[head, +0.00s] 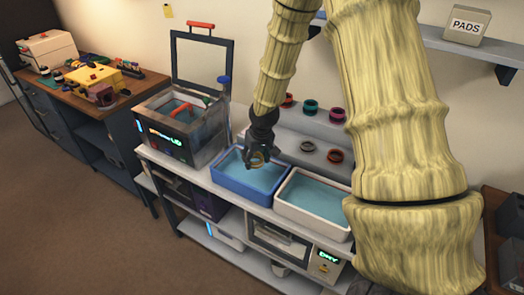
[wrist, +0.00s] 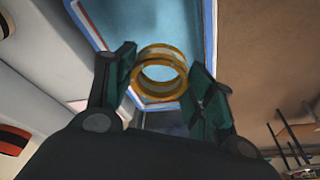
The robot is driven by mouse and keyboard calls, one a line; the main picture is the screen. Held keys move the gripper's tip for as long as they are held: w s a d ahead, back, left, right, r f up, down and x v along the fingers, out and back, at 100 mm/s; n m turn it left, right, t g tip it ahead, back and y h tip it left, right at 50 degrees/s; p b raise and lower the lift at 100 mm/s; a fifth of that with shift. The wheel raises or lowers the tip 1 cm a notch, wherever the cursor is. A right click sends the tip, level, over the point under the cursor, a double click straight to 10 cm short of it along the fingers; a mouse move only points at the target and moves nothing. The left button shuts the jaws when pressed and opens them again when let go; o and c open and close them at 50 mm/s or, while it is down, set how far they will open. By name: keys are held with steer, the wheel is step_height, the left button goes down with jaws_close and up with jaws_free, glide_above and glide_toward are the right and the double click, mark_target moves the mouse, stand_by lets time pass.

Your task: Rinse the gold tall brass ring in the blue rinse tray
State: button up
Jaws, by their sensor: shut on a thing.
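The gold tall brass ring (wrist: 160,55) is held between the two fingers of my gripper (wrist: 163,84) in the wrist view. In the head view my gripper (head: 259,160) hangs over the blue rinse tray (head: 236,190), with the gold ring (head: 257,160) at its tips. The tray holds pale blue water. The ring appears to be at or above the water; I cannot tell whether it touches it. The tray also fills the top of the wrist view behind the ring.
A white tray (head: 312,203) of water stands right of the blue one. An open-lidded ultrasonic bath (head: 183,130) stands left. Several coloured rings, including a teal one (head: 310,107), sit on stepped shelves behind. A wooden bench (head: 92,85) with tools is far left.

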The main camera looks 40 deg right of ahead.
steer(key=shift+s+d+r, duration=0.1)
steer(key=shift+d+r, duration=0.05)
steer(key=shift+d, duration=0.5)
steer(key=shift+s+d+r, duration=0.1)
steer(key=shift+d, duration=0.5)
steer(key=b, duration=0.5)
glide_above(261, 182)
steer(key=s, duration=0.1)
step_height(261, 182, down, 5)
steer(key=shift+a+f+b, duration=0.1)
steer(key=shift+f+b, duration=1.4)
steer(key=shift+f, duration=2.1)
steer(key=shift+r, duration=0.2)
steer(key=shift+r+p, duration=0.45)
steer(key=shift+p, duration=0.2)
steer(key=shift+s+f, duration=0.1)
steer(key=shift+f, duration=0.25)
steer(key=shift+f, duration=0.3)
steer(key=shift+r, duration=0.25)
